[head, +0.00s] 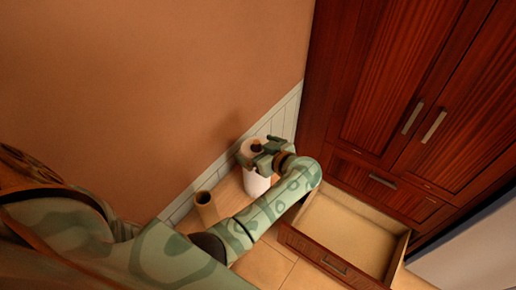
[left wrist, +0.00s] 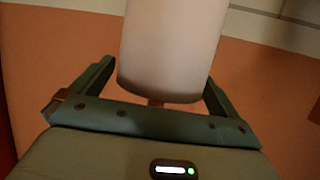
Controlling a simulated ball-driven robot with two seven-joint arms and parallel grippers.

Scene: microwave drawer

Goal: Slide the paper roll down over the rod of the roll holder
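The white paper roll (head: 256,185) stands roughly upright by the wall in the head view, with the dark hole in its top showing. My left gripper (head: 264,153) is at its upper part. A small reddish-brown piece (left wrist: 155,102) shows just below the roll's edge, perhaps part of the roll holder. The rod cannot be made out clearly. My right gripper is not in view.
A tan open-topped cylinder (head: 206,207) stands left of the roll on the light counter (head: 230,192). A white tiled strip runs along the orange wall (head: 150,80). Dark red cabinets (head: 385,100) are at the right, with an open, empty drawer (head: 345,232) below.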

